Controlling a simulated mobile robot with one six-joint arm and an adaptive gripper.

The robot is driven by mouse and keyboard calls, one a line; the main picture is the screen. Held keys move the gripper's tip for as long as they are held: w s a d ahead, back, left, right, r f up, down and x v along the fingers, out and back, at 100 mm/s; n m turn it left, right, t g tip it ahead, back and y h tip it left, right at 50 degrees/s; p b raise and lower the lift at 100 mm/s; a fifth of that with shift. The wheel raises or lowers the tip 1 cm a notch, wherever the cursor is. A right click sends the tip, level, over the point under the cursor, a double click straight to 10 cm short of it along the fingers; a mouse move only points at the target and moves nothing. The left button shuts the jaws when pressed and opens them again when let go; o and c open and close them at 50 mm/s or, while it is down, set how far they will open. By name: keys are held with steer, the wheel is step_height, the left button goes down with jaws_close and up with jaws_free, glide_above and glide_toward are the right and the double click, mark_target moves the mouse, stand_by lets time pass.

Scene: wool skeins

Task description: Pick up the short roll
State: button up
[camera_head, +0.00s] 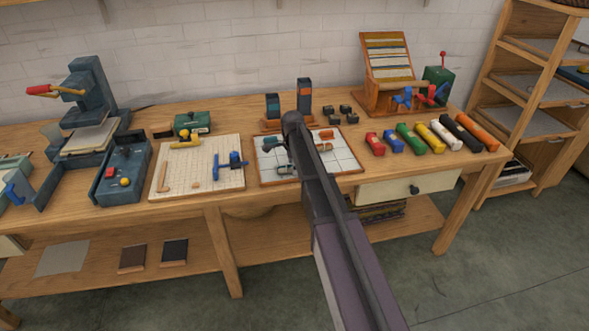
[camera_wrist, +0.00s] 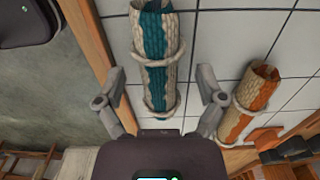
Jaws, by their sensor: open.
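In the wrist view, a cream and teal roll (camera_wrist: 172,48) with cord loops near its ends lies on a white tiled board (camera_wrist: 220,48). Its far end is cut off by the picture's top edge. A cream and orange roll (camera_wrist: 232,122) lies tilted to its right and looks shorter, though the teal one is not fully shown. My gripper (camera_wrist: 162,76) is open, its fingers on either side of the teal roll's near part; contact cannot be told. In the head view the board (camera_head: 342,157) is partly hidden by my arm.
A cream pegboard (camera_head: 218,150) lies left of the tiled board. A wooden rack (camera_head: 388,60) stands behind. The bench's front edge is close to the board.

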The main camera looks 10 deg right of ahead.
steer(key=c, duration=1.1)
steer(key=shift+c, duration=0.2)
steer(key=shift+r, duration=0.15)
step_height(320, 180, up, 3)
steer(key=p, duration=0.3)
steer(key=shift+r+p, duration=0.2)
steer(key=shift+p, duration=0.1)
steer(key=s+d+r+p, duration=0.1)
steer(key=s, duration=1.5)
steer(key=shift+r, duration=0.15)
steer(key=shift+d, duration=0.15)
